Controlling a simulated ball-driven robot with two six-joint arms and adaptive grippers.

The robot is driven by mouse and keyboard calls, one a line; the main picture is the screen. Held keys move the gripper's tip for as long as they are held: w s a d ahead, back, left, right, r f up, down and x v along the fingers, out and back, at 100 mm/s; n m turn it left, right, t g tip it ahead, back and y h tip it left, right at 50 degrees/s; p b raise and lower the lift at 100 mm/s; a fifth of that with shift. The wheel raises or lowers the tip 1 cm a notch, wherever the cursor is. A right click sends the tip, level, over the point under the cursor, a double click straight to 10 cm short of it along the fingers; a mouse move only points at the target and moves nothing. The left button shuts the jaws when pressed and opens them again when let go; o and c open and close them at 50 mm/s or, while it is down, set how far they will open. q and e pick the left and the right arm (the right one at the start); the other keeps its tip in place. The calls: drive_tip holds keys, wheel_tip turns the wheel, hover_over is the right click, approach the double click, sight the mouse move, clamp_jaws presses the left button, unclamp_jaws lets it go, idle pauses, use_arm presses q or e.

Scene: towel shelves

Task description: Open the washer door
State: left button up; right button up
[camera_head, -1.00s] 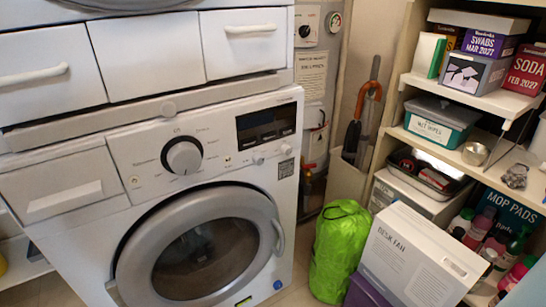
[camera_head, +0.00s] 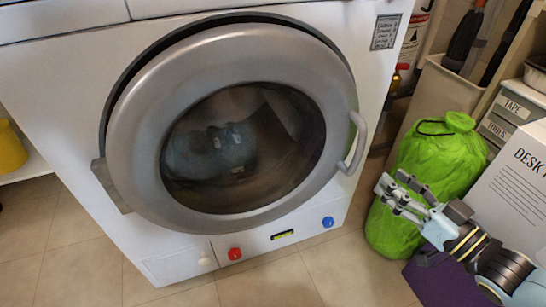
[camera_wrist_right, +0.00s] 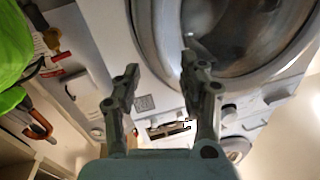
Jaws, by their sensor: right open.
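The white front-loading washer (camera_head: 60,125) fills much of the head view. Its round grey door (camera_head: 135,130) looks shut, with a dark glass window and bluish cloth visible inside. The curved grey door handle (camera_head: 357,145) is on the door's right side. My right gripper (camera_head: 388,188) is open and empty, to the right of and slightly below the handle, apart from it. In the right wrist view my open gripper fingers (camera_wrist_right: 160,70) point toward the washer, with the door (camera_wrist_right: 240,75) at upper right. I cannot make out the handle there. My left gripper is not in view.
A bright green bag (camera_head: 425,160) stands on the floor right behind my right gripper. A white desk fan box (camera_head: 515,180) and a purple box (camera_head: 435,285) are at the right. A yellow container (camera_head: 10,150) is at far left. Tiled floor before the washer is clear.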

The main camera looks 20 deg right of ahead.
sight(360, 158)
drive_tip(key=b+x, duration=0.1)
drive_tip(key=x, duration=0.2)
drive_tip(key=b+x, duration=0.1)
drive_tip(key=x, duration=0.2)
drive_tip(key=f+b+x, duration=0.1)
drive_tip(key=x, duration=0.3)
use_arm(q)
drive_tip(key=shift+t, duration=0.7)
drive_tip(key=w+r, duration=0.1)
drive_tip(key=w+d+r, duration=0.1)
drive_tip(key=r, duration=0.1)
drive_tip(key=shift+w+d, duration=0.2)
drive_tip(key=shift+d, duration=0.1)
use_arm(e)
drive_tip(key=shift+w+a, duration=0.1)
drive_tip(key=shift+w, duration=0.2)
clamp_jaws()
